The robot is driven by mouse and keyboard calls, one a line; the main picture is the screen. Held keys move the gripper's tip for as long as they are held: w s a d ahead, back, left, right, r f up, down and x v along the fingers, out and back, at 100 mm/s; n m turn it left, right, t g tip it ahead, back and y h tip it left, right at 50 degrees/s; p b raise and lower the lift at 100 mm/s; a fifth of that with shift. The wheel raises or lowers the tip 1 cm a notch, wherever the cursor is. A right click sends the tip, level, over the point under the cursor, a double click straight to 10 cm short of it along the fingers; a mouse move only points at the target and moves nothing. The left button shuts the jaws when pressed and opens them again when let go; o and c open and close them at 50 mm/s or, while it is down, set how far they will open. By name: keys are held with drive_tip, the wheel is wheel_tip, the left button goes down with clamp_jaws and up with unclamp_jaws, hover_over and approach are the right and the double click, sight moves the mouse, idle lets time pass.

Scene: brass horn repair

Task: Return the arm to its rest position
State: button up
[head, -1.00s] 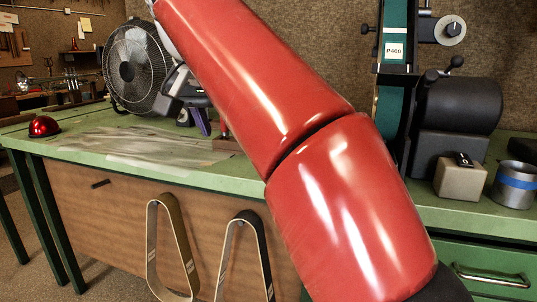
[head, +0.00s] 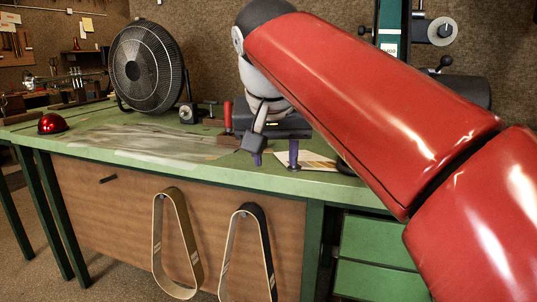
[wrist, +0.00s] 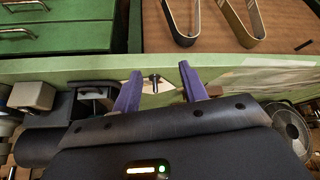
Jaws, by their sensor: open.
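My gripper (head: 275,156) has two purple fingers, spread apart and empty. In the head view it is over the green workbench (head: 100,172), near the front edge, pointing down. In the wrist view my gripper (wrist: 160,88) also shows its fingers apart, with a pale sheet and a small dark item seen between them. My red arm crosses the right side of the head view and hides part of the bench.
A black fan (head: 147,68) and a red dome (head: 52,123) stand on the bench at left. A belt sander (head: 391,30) stands behind my arm at right. Two sanding belts (head: 160,232) hang on the bench front. Green drawers (head: 375,240) are below my arm.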

drive_tip(key=s+d+f, duration=0.4)
drive_tip(key=s+f, duration=0.1)
drive_tip(key=f, duration=0.4)
drive_tip(key=s+d+f, duration=0.5)
drive_tip(key=s+f, duration=0.1)
drive_tip(key=f, duration=0.2)
drive_tip(key=s+d+f, duration=0.5)
drive_tip(key=s+f, duration=0.1)
drive_tip(key=f, duration=0.3)
drive_tip(key=shift+d+f+n+y, duration=0.2)
drive_tip(key=shift+f+n+y, duration=0.1)
drive_tip(key=shift+f, duration=0.05)
